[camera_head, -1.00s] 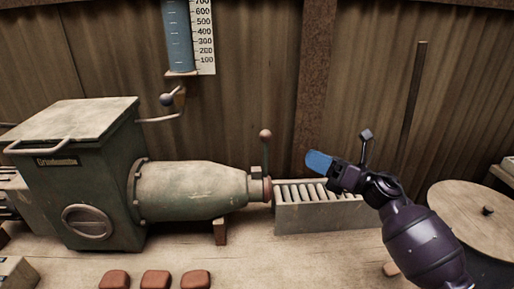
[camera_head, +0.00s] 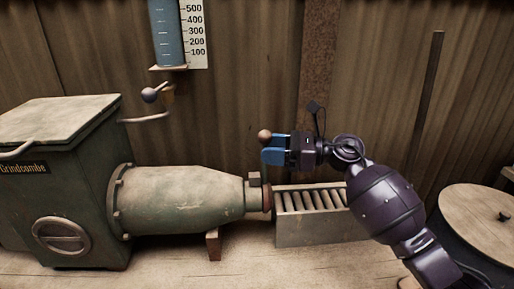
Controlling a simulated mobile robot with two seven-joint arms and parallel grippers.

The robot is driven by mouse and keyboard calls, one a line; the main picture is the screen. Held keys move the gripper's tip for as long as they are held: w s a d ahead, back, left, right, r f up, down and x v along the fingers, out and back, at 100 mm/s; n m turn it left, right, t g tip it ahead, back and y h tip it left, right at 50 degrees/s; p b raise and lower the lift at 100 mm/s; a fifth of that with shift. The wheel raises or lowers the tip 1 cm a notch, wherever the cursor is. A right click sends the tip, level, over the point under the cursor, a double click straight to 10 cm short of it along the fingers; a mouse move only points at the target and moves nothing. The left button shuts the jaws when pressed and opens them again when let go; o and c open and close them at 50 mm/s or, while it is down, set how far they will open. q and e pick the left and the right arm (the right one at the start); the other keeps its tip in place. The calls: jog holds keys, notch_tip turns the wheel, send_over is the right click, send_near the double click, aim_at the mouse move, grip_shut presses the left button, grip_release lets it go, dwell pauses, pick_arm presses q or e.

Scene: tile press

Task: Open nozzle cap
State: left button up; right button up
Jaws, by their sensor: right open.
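The green press (camera_head: 185,200) lies along the bench, its barrel narrowing to the nozzle at its right end. The nozzle cap (camera_head: 266,196) is a reddish disc on that end, with an upright lever topped by a brown ball knob (camera_head: 264,135). My right gripper (camera_head: 268,154) has blue fingertips and is open. Its fingers are at the lever, just below the knob, and hide most of the lever's rod. I cannot tell whether they touch it. My left gripper is not in view.
A roller conveyor (camera_head: 300,232) stands right of the nozzle, below my right arm. A water gauge (camera_head: 168,35) with a tap (camera_head: 150,95) hangs on the back wall. A round wooden disc (camera_head: 480,220) is at the right. The bench front is clear.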

jog(key=shift+w+a, duration=0.2)
jog(key=shift+a, duration=0.7)
jog(key=shift+w+a, duration=0.15)
jog(key=shift+a, duration=0.7)
grip_shut()
